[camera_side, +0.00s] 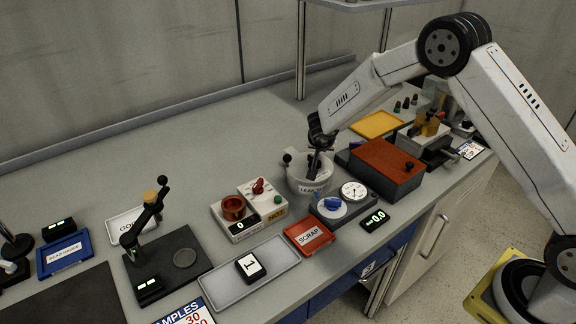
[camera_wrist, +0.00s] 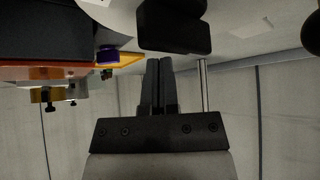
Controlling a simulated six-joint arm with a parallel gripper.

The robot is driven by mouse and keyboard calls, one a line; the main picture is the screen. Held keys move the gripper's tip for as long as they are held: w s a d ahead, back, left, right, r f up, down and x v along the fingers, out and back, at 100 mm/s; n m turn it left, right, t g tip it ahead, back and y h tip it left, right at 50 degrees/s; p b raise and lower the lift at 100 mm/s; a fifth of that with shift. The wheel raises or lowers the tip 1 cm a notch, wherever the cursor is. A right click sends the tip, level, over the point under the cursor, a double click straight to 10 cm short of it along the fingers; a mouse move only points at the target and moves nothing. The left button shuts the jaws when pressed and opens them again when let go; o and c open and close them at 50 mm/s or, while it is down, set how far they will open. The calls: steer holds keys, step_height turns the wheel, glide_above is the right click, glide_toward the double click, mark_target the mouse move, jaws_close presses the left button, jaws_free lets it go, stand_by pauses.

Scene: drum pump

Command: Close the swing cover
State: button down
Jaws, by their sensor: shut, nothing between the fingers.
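My gripper (camera_side: 316,163) is shut and empty, pointing down at the white round pot (camera_side: 309,186) with a "LEAK" label. Its dark fingers also show in the wrist view (camera_wrist: 158,84). A black ball knob (camera_side: 287,157) stands at the pot's left rim. My gripper hides much of the pot's top, so I cannot tell how any cover there lies. In the wrist view a black rounded block (camera_wrist: 175,27) is just beyond the fingertips; contact is unclear. A brown-red lid (camera_side: 384,160) with a black knob (camera_side: 408,166) lies flat on a dark box to the right.
The blue-knob and dial unit (camera_side: 331,207) stands in front of the pot. A red SCRAP tray (camera_side: 309,237) and a red-knob box (camera_side: 262,199) are to the left. A yellow tray (camera_side: 377,125) lies behind the dark box. The bench behind the pot is clear.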

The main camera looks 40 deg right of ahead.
mark_target(310, 156)
steer(key=shift+d, duration=0.75)
steer(key=a+r, duration=0.6)
steer(key=r, duration=0.2)
steer(key=shift+a, duration=0.3)
steer(key=shift+r, duration=0.1)
steer(key=s+r+n+t+y, duration=0.3)
steer(key=s+r+n+t, duration=0.1)
steer(key=r, duration=0.1)
steer(key=s+f+n+g+y, duration=0.1)
steer(key=s+f+n+g, duration=0.1)
steer(key=s, duration=1)
steer(key=s+f+n+g+y, duration=0.1)
steer(key=s+f+n+g, duration=0.2)
steer(key=s, duration=1)
steer(key=shift+s+a+g+y, duration=0.15)
steer(key=shift+a+g+y, duration=0.2)
steer(key=shift+g, duration=0.45)
steer(key=shift+d, duration=0.1)
